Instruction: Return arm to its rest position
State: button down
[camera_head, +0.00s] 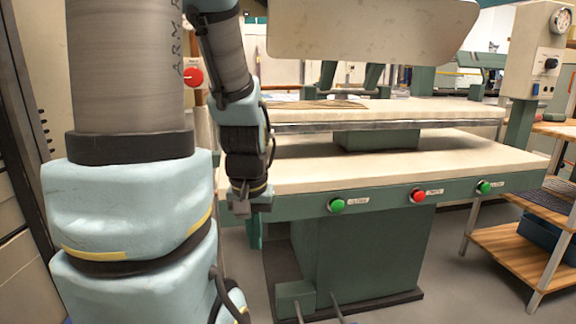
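My arm fills the left of the view, its large grey and light blue links standing close to the camera. The thinner forearm comes down behind them and ends in a dark wrist. My gripper (246,211) hangs below that wrist, pointing down, at the left front corner of the green and cream press table (400,165). It is small and dark here, and I cannot make out its fingers clearly. I see nothing hanging from it.
The press has green buttons (337,205) and a red button (418,195) along its front edge. Its raised cream plate (365,30) is above. A wooden shelf cart (520,255) stands at right. A tall cabinet (20,180) is at far left. Grey floor shows between press and cart.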

notch_tip(320, 180, up, 18)
jog(key=p, duration=1.5)
jog(key=shift+f, duration=0.15)
